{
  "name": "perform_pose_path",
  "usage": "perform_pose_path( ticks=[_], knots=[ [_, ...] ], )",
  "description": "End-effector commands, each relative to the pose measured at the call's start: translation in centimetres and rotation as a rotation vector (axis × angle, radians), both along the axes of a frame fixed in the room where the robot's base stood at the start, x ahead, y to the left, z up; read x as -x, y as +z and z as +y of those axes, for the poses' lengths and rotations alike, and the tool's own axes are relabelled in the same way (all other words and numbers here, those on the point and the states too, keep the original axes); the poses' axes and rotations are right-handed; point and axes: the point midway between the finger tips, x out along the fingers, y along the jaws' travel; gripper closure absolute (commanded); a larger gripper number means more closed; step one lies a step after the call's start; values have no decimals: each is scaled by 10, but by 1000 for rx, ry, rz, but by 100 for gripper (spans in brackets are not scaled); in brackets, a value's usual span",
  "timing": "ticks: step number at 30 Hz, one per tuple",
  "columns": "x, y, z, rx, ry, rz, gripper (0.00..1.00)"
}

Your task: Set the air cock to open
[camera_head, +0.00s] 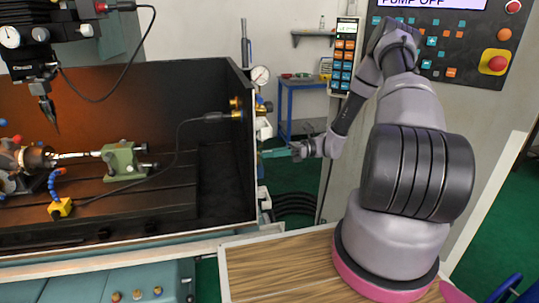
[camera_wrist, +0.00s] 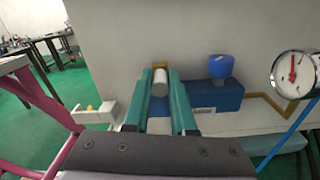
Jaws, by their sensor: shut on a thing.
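In the wrist view, my gripper (camera_wrist: 161,78) points at the pale side wall of the machine. Its two teal fingers are shut on a short light grey cylinder (camera_wrist: 160,90), which looks like the air cock's handle. A small brass part (camera_wrist: 160,65) shows just behind the cylinder. A blue body (camera_wrist: 226,97) with a blue knob on top (camera_wrist: 221,67) sits on the wall right of the fingers. In the head view, my gripper (camera_head: 272,153) reaches left to the machine's right side. The cock is too small there to tell its setting.
A round gauge (camera_wrist: 293,74) with a red needle stands at the right in the wrist view, joined by a brass pipe (camera_wrist: 268,101). A small white tray (camera_wrist: 94,113) is at the left. The head view shows a control panel (camera_head: 440,40) and the open machine bed (camera_head: 175,190).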

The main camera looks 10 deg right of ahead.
Motion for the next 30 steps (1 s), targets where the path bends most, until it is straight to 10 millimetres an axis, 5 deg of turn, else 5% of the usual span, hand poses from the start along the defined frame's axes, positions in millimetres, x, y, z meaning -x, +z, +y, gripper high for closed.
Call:
perform_pose_path(
  ticks=[5, 6, 8, 20, 30],
  knots=[
    [-1, 0, -1, 0, -2, -1, 100],
    [-1, 0, -1, 0, -2, -1, 65],
    [0, 0, -1, 0, -2, -1, 47],
    [-1, 0, -7, 2, -4, -2, 47],
    [-2, -1, -70, 2, -6, -2, 47]
  ],
)
